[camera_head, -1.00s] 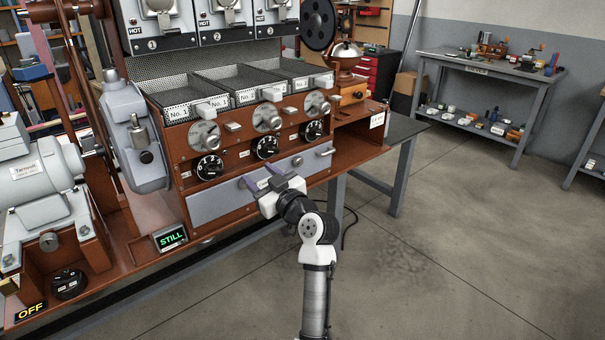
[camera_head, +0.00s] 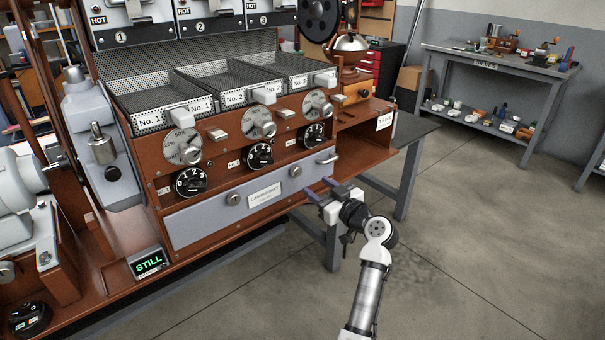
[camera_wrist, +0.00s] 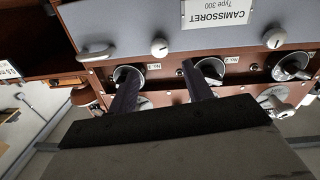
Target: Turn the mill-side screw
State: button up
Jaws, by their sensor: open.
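The grey panel (camera_head: 215,213) with the CAMISSORET nameplate has two round screws. The mill-side screw (camera_head: 296,171) is the right one, nearer the mill (camera_head: 350,55) and the panel's handle (camera_head: 328,157). The other screw (camera_head: 233,199) is left of the nameplate. My gripper (camera_head: 320,189) is open and empty, in front of the panel, to the right of and below the mill-side screw in the head view. In the upside-down wrist view the mill-side screw (camera_wrist: 160,47) lies beyond the fingertips, in line with the gap between them. The fingers look apart from it.
Black numbered dials (camera_head: 259,155) and grey dials sit above the panel, below mesh trays (camera_head: 235,80). A STILL display (camera_head: 149,262) stands at lower left. The floor (camera_head: 460,240) to the right is clear, up to a grey workbench (camera_head: 490,65).

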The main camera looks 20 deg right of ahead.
aim_at(298, 172)
jog(key=p+x, duration=0.1)
jog(key=x, duration=0.7)
jog(key=shift+c, duration=0.3)
jog(key=c, duration=0.9)
